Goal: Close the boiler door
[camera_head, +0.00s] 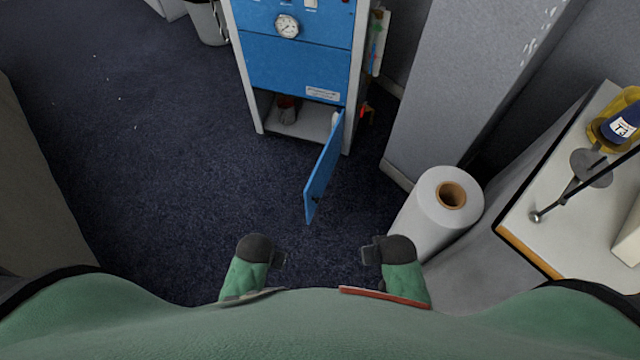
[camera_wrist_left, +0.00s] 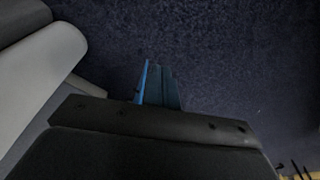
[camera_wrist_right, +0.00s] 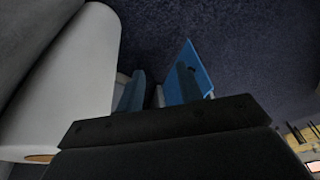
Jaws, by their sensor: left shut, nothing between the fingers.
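The blue boiler (camera_head: 290,62) stands ahead at the top of the head view. Its lower door (camera_head: 322,170) is open, hinged at the right and swung out toward me, showing a compartment (camera_head: 312,122) with a small dark red and grey item inside. My left gripper (camera_head: 279,257) is shut and empty, low and left of the door's free edge. My right gripper (camera_head: 370,252) is open and empty, low and right of that edge. The door also shows beyond the fingers in the right wrist view (camera_wrist_right: 204,72). Both grippers appear apart from the door.
A large white roll (camera_head: 425,215) stands right of my right gripper, beside a grey pillar (camera_head: 460,80). A white-topped table (camera_head: 560,225) with a blue bottle (camera_head: 622,124) is at the right. The dark carpet (camera_head: 150,150) left of the door is clear.

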